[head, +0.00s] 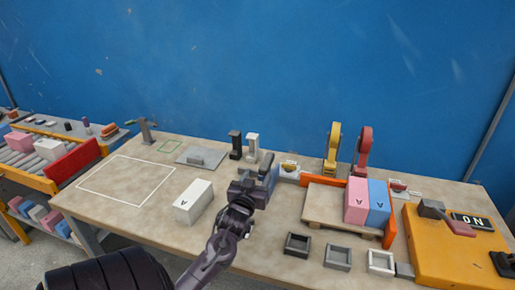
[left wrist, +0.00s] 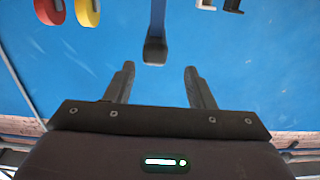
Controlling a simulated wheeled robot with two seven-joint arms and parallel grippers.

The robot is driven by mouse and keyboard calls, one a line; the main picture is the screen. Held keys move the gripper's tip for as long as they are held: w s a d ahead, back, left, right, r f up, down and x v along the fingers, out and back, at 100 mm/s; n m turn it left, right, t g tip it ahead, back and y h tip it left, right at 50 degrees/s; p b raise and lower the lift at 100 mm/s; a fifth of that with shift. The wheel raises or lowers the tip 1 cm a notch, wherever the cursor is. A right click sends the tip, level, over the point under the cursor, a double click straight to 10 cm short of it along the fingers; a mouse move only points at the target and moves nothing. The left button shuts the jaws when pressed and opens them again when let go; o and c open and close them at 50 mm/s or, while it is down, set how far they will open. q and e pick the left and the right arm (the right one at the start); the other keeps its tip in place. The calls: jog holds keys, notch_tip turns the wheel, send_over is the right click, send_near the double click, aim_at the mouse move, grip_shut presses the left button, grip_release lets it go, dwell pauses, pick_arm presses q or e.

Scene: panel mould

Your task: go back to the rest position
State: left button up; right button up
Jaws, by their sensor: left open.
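My left gripper (head: 262,175) is over the middle of the workbench (head: 150,225), with its arm coming up from the lower edge of the head view. In the left wrist view its two fingers (left wrist: 161,86) stand apart with nothing between them. A blue upright piece with a dark end (left wrist: 156,45) shows beyond the fingertips, apart from them. A white block marked A (head: 194,202) stands on the bench left of the gripper. My right gripper is not in view.
Pink (head: 357,200) and blue (head: 378,203) blocks stand on a wooden pallet (head: 322,204) to the right. Yellow (head: 332,148) and red (head: 364,150) tape dispensers stand behind. Small square trays (head: 337,257) line the front. The white-outlined area (head: 125,182) at left is clear.

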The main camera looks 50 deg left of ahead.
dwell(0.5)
pick_arm(q)
jog(key=s+d+f+m+g+h, duration=0.1)
jog(key=d+f+h, duration=0.1)
jog(key=d, duration=0.4)
jog(key=s+d+f+m+g+h, duration=0.1)
jog(key=s+d+f+g+h, duration=0.1)
jog(key=d, duration=0.4)
jog(key=s+d+f+m+g+h, duration=0.1)
jog(key=d+f+m+g+h, duration=0.1)
jog(key=d+f, duration=0.2)
jog(key=shift+s+d+f+h, duration=0.1)
jog(key=shift+d+f+h, duration=0.05)
jog(key=shift+d, duration=0.65)
jog(key=shift+s+d+f+h, duration=0.1)
jog(key=shift+d+h, duration=0.05)
jog(key=shift+d, duration=0.6)
jog(key=s+d+m+g+h, duration=0.35)
jog(key=s+d+g, duration=0.25)
jog(key=s+d, duration=0.75)
notch_tip(320, 180, down, 31)
jog(key=s+m+g, duration=0.1)
jog(key=s+g, duration=0.1)
jog(key=s+a+f+g, duration=0.1)
jog(key=s+a+f, duration=0.2)
jog(key=s+f, duration=1.4)
jog(key=shift+s+a+f, duration=0.2)
jog(key=shift+s+f, duration=0.05)
jog(key=shift+s, duration=0.9)
